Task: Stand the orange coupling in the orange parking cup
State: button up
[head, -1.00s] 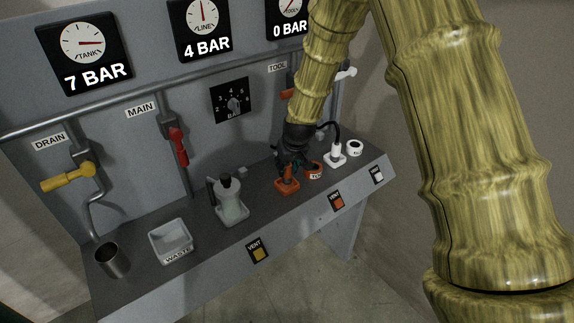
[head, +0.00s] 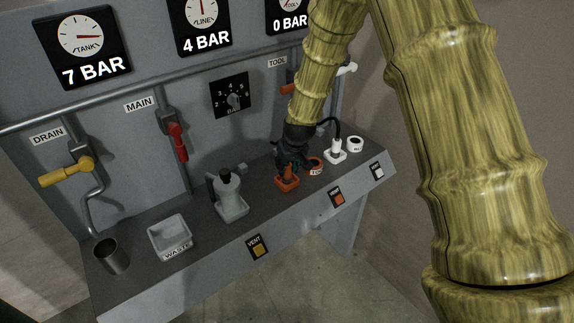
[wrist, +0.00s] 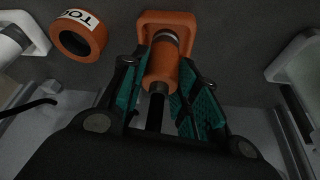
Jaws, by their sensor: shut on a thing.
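The orange coupling (wrist: 163,66) is an orange cylinder with a metal collar at its far end and a dark hose at its near end. My gripper (wrist: 166,72) is shut on it, with green pads on both sides. The orange parking cup (wrist: 185,19) is a square-rimmed holder directly beyond the collar in the wrist view. The collar end overlaps the cup's opening; I cannot tell how deep it sits. In the head view my gripper (head: 288,162) is over the orange cup (head: 288,185), pointing down and hiding most of the coupling.
An orange ring labelled TOOL (wrist: 80,36) lies close left of the cup in the wrist view. A white cup with a white coupling (head: 336,153) and a white ring (head: 355,144) stand right in the head view. A bottle in a holder (head: 230,198) stands left, beyond it a waste tray (head: 170,238).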

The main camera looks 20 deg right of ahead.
jog(key=shift+f, duration=0.1)
jog(key=o, duration=1.2)
jog(key=shift+o, duration=0.2)
jog(key=v, duration=1.2)
